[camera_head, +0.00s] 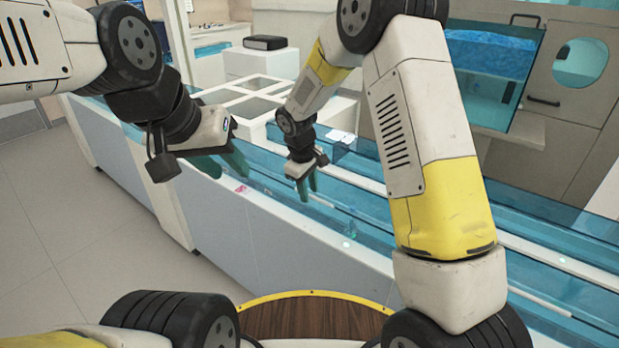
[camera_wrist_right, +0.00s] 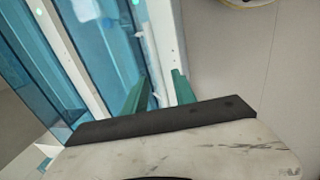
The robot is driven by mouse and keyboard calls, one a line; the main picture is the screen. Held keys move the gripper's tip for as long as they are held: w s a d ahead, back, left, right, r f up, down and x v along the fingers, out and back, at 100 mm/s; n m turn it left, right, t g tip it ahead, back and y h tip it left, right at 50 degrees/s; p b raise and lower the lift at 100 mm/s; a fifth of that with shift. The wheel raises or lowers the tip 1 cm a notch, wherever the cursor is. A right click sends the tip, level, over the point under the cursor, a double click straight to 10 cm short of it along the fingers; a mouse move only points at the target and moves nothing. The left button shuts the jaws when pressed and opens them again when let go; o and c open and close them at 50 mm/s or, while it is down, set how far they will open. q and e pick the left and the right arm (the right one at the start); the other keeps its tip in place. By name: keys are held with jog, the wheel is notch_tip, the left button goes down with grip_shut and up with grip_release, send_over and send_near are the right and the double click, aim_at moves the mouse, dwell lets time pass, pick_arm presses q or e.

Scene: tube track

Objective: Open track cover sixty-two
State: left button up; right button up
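The tube track (camera_head: 520,262) is a long white-edged channel under clear blue covers, running from the left back to the lower right. No readable number shows which cover is sixty-two. My right gripper (camera_head: 307,187) hangs fingers down over the track's near strip, with its green fingers apart and nothing seen between them. In the right wrist view its fingers (camera_wrist_right: 158,92) stand apart over the white rail beside the blue cover (camera_wrist_right: 98,38). Whether they touch it I cannot tell. My left gripper (camera_head: 224,166) is further left, near the track's front edge, with its green fingers apart and empty.
A small tube-like item (camera_head: 350,228) and a pink mark (camera_head: 241,188) show along the track. White open bins (camera_head: 252,107) and a black box (camera_head: 265,43) are behind. A cabinet with blue windows (camera_head: 490,62) stands at the back right. Floor at left is clear.

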jog(key=shift+c, duration=0.3)
grip_shut()
dwell(1.2)
